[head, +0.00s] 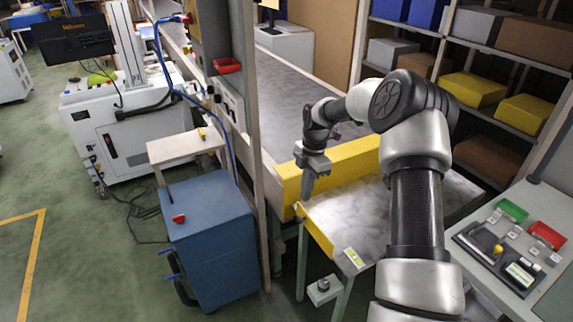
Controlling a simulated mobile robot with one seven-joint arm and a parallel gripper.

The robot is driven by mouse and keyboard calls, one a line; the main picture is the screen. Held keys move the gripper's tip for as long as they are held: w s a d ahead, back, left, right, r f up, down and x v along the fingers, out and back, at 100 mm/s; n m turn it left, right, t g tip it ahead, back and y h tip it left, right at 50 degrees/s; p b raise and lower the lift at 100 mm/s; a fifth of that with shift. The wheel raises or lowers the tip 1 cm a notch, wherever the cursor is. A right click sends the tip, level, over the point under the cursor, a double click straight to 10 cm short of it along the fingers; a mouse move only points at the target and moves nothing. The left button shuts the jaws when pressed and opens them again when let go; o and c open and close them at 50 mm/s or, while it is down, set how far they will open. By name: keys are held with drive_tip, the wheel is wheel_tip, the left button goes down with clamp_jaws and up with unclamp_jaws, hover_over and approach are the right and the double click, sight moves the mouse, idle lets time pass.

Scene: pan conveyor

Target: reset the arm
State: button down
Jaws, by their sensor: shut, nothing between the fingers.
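My arm rises from the lower right of the head view and bends over toward the left. My gripper (308,187) points down beside the yellow barrier (345,163), over the near left corner of the metal table (350,217). The fingers are together and hold nothing. Part of the table and barrier is hidden behind my arm.
A grey conveyor (290,95) runs back behind the barrier. A post (247,110) and a blue cabinet (207,225) stand left. Shelves with boxes (472,88) are at the right. A side bench (535,205) holds a control panel and small trays.

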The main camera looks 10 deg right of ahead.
drive_tip(key=s+a+r+m+t+h+p, duration=0.15)
drive_tip(key=s+r+m, duration=0.45)
drive_tip(key=r, duration=0.7)
drive_tip(key=s+a+r+m+t+h+p, duration=0.1)
drive_tip(key=s+a+r+m+p, duration=0.15)
drive_tip(key=s+r, duration=0.7)
drive_tip(key=s+r+m+t, duration=0.1)
drive_tip(key=s+r+m, duration=0.2)
drive_tip(key=s, duration=0.3)
drive_tip(key=s+a+r+m+t+y+p, duration=0.1)
drive_tip(key=s+r+m, duration=0.2)
drive_tip(key=s+m, duration=0.2)
drive_tip(key=s+r+m+t, duration=0.1)
drive_tip(key=s+r+m, duration=0.3)
drive_tip(key=s, duration=0.3)
drive_tip(key=shift+s+a+m+p, duration=0.15)
drive_tip(key=shift+s+m+p, duration=0.2)
drive_tip(key=shift+m, duration=0.2)
drive_tip(key=shift+r+t, duration=0.1)
drive_tip(key=shift+t, duration=0.15)
